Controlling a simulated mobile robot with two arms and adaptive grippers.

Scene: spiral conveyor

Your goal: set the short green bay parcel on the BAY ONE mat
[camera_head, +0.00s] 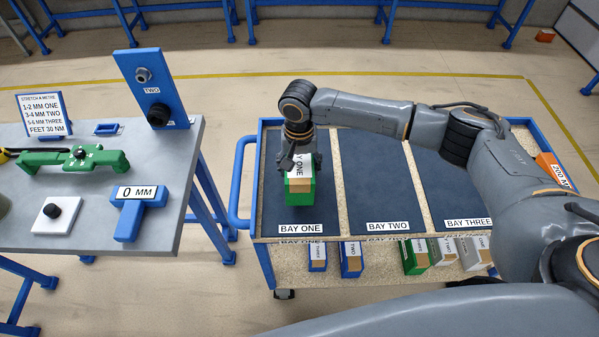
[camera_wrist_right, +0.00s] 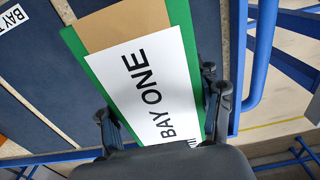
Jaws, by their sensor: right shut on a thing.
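The green parcel (camera_head: 300,186) is at the BAY ONE mat (camera_head: 283,212) on the cart's top, with a white BAY ONE label and a tan patch on its upper face. In the right wrist view the parcel (camera_wrist_right: 140,75) fills the middle, between the fingers. My right gripper (camera_head: 299,160) is shut on the parcel from above. Its fingers also show in the right wrist view (camera_wrist_right: 160,115). I cannot tell whether the parcel's underside touches the mat. My left gripper is not in view.
The BAY TWO mat (camera_head: 374,175) and BAY THREE mat (camera_head: 450,195) are bare beside it. The lower shelf (camera_head: 335,284) holds several blue, green and grey parcels. A grey table (camera_head: 185,190) with a blue gauge stands at left. An orange block (camera_head: 553,170) is at the cart's right.

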